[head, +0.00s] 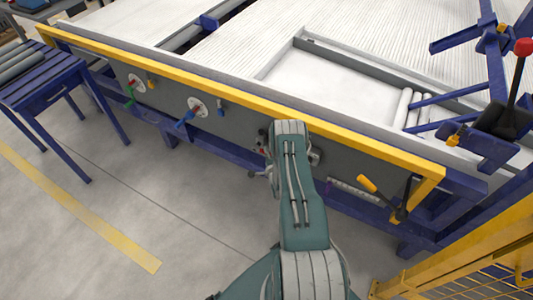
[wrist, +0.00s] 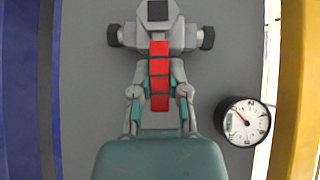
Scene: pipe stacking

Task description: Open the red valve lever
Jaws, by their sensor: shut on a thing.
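The red valve lever (wrist: 160,60) shows in the wrist view, segmented and running straight down the picture from a grey valve body (wrist: 158,35). My gripper (wrist: 160,93) has one finger on each side of the lever's lower part and is shut on it. The lever's lower end lies between the fingers, just above my teal wrist housing. In the head view my teal arm reaches to the bench's grey side panel and hides the red lever and most of the gripper.
A round gauge (wrist: 245,123) sits right of my gripper. A yellow rail (head: 230,92) runs along the bench top edge. Green (head: 129,97) and blue (head: 185,119) levers are further left. A yellow-handled lever (head: 375,192) and yellow fence (head: 470,255) are at right.

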